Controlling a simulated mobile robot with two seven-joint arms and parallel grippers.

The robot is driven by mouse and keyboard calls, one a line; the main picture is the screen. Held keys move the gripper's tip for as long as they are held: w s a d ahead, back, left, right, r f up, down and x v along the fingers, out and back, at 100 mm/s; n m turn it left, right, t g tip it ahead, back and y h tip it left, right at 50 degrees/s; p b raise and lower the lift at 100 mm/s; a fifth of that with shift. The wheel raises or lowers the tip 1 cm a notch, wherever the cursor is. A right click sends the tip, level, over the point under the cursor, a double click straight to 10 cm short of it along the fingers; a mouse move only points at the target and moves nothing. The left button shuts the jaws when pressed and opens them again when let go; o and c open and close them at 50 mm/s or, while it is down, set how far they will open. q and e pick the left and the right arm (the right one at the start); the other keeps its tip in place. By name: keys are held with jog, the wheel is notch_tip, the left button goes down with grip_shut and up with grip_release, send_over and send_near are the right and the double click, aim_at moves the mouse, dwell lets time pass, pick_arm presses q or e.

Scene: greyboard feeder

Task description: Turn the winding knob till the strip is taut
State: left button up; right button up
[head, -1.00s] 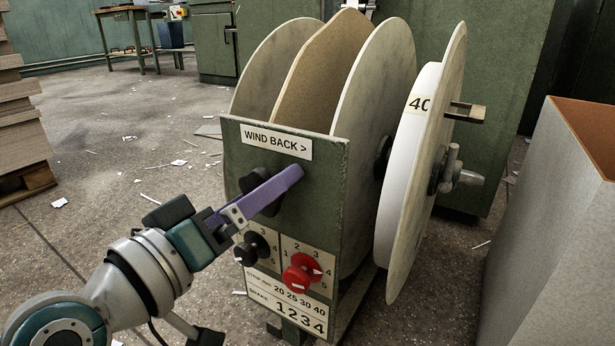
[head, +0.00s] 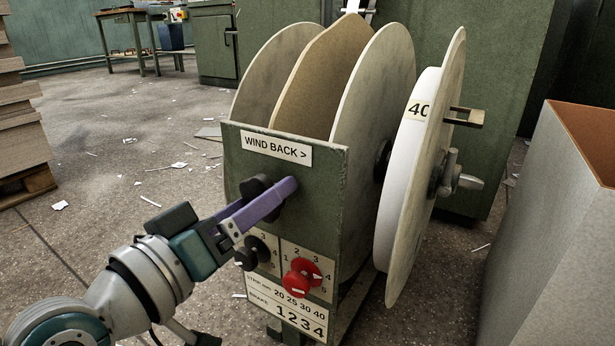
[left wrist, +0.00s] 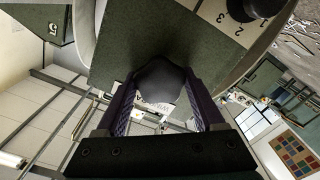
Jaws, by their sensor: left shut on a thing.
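The black winding knob (head: 256,186) is on the green front panel (head: 315,195) of the feeder, under a "WIND BACK >" label (head: 276,149). My left gripper (head: 270,200), with purple fingers, is shut on this knob and partly covers it in the head view. In the left wrist view the dark knob (left wrist: 160,82) sits between the two fingers. A white strip roll (head: 414,150) marked "40" is mounted on the feeder's right side, behind a pale disc. I cannot make out a free run of strip or how tight it is. My right gripper is not in view.
Below the winding knob are a smaller black knob (head: 246,254) and a red knob (head: 301,278) with number scales. A grey-sided box (head: 550,230) stands close at right. Stacked boards (head: 20,140) stand at far left. Scraps litter the open floor.

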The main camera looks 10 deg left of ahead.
pick_arm(q)
jog(key=shift+m, duration=0.3)
jog(key=o, duration=1.4)
jog(key=shift+c, duration=0.2)
jog(key=p+v, duration=0.4)
jog(key=v, duration=0.6)
jog(key=shift+p, duration=0.4)
